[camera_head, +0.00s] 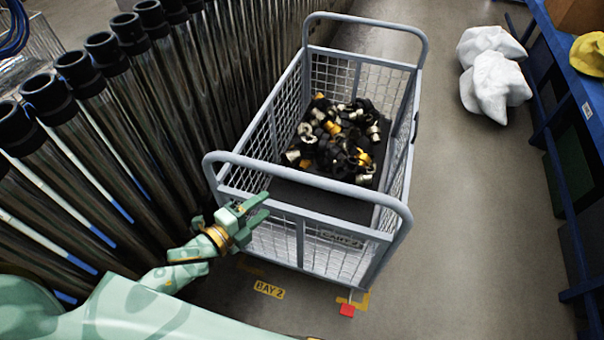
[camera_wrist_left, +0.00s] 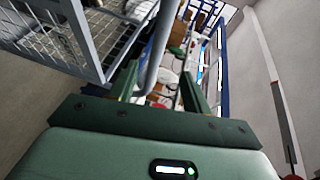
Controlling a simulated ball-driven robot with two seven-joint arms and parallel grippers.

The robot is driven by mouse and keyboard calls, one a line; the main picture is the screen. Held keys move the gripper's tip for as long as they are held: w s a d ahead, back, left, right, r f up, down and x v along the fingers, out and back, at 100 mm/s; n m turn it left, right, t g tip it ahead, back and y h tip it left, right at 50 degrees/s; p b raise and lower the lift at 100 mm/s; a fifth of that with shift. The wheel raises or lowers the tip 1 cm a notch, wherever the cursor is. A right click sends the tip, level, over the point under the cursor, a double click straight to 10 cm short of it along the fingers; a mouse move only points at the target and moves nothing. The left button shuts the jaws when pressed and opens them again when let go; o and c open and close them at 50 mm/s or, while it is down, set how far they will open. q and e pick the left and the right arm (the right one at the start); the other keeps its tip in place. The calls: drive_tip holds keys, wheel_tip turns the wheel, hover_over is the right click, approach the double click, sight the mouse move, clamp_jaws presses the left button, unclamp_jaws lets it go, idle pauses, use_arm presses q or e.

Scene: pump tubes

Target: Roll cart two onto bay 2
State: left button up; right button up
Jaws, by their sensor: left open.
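Cart two (camera_head: 340,238), a grey wire-mesh cart with a raised tube handle at each end, stands in the middle of the head view. Dark, silver and yellow fittings (camera_head: 340,140) lie heaped inside it. The bay 2 label (camera_head: 268,291) is on the floor just in front of the cart's near end. Yellow corner marks (camera_head: 361,301) show beside that end; the rest of the bay is hidden. My left gripper (camera_head: 262,205) is open at the near handle's left side. In the left wrist view the handle tube (camera_wrist_left: 162,50) runs between its fingers. My right gripper is out of view.
A row of upright metal tubes with black caps (camera_head: 105,45) stands close along the cart's left side. White sacks (camera_head: 492,75) lie at the upper right, near a blue rack (camera_head: 560,130). A small red piece (camera_head: 347,311) shows by the near right corner mark. Floor right of the cart is clear.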

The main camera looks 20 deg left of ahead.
sight(297, 180)
use_arm(q)
drive_tip(key=b+x, duration=0.2)
drive_tip(key=x, duration=1.3)
drive_tip(key=shift+w+f, duration=0.15)
drive_tip(key=shift+f, duration=0.05)
